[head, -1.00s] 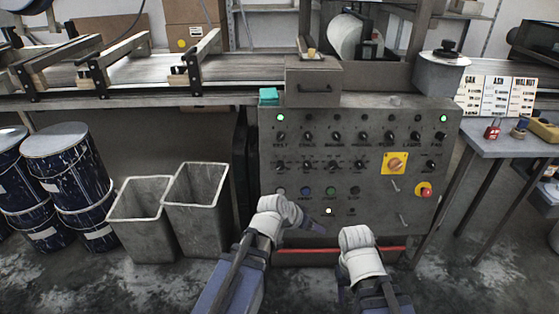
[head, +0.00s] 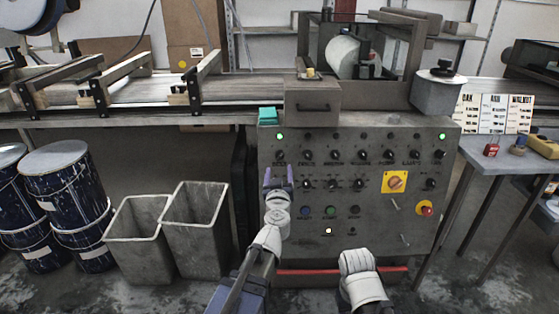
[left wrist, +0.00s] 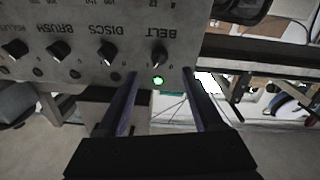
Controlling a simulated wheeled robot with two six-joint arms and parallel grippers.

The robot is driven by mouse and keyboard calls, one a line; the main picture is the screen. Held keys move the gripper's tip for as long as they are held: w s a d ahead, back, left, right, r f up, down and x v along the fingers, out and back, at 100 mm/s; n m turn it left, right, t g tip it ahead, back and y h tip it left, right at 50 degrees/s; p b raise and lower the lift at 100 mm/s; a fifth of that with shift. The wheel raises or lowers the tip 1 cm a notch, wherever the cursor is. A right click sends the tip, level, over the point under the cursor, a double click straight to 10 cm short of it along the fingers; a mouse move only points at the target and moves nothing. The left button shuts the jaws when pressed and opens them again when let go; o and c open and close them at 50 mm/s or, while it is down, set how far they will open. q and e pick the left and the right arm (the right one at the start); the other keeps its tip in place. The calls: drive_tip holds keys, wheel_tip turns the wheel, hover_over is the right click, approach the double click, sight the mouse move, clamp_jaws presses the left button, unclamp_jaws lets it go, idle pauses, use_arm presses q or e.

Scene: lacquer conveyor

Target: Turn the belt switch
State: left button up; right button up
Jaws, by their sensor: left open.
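The belt switch is a black knob (head: 280,156) at the upper left of the grey control panel (head: 380,235), under a lit green lamp (head: 280,136). In the left wrist view the knob (left wrist: 160,57) appears upside down, marked BELT, with its green lamp (left wrist: 158,80) beside it. My left gripper (head: 276,170) is open and empty, its fingers pointing up just below the knob in the head view. In the left wrist view the knob lies just beyond and between the fingertips (left wrist: 160,72). My right arm is low before the panel; its jaws are hidden.
Several other knobs surround the belt switch, with DISCS (left wrist: 108,51) nearest it. A yellow-plated rotary switch (head: 395,182) and a red button (head: 425,209) are at the right. A drawer box (head: 313,103) and teal block (head: 267,116) sit above. Grey bins (head: 195,230) stand left.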

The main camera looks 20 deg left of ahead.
sight(279, 159)
use_arm(q)
drive_tip(key=x, duration=0.7)
drive_tip(key=shift+w+a, duration=0.1)
drive_tip(key=shift+w, duration=0.3)
clamp_jaws()
